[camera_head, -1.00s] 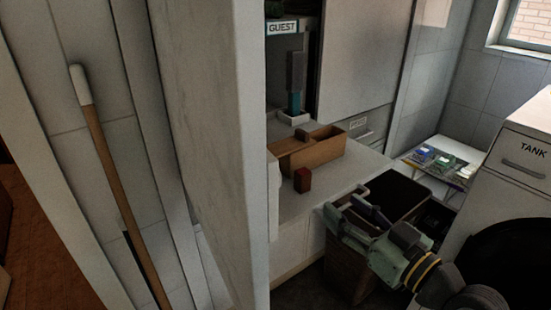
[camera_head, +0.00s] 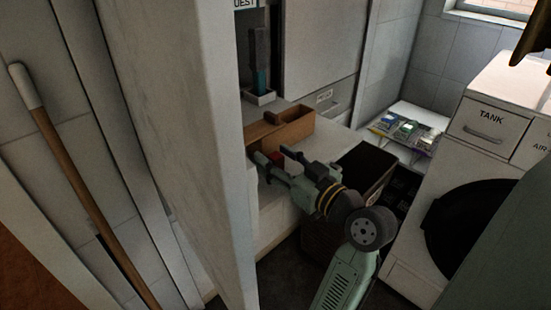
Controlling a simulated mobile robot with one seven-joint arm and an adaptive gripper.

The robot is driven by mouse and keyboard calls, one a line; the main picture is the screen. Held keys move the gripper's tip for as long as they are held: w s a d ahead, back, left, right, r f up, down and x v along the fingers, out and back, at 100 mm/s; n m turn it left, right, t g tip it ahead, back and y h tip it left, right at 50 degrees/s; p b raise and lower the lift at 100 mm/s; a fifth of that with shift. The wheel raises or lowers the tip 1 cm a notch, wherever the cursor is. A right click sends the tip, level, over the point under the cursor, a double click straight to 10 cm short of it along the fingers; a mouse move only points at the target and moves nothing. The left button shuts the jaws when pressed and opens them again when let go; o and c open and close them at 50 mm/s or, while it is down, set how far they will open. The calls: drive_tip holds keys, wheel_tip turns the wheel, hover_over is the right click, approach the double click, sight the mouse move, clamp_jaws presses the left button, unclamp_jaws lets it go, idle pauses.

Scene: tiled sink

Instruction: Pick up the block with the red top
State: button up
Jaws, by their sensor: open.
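The block with the red top (camera_head: 277,158) stands on the white counter (camera_head: 280,212), in front of the wooden box. Only a small patch of its red top shows; the rest is hidden behind my gripper. My gripper (camera_head: 272,157) is open, with its two fingers pointing left over the counter. One finger lies on the near left side of the red patch and the other on its right. I cannot tell whether either finger touches the block.
A wooden box with a handle (camera_head: 292,131) stands just behind the block. A pale wall edge (camera_head: 232,170) rises close to the left of my gripper. A dark open bin (camera_head: 367,166) and a white machine marked TANK (camera_head: 488,116) are to the right.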

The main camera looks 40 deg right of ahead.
drive_tip(key=shift+w, duration=0.65)
drive_tip(key=shift+c, duration=0.5)
drive_tip(key=c, duration=1)
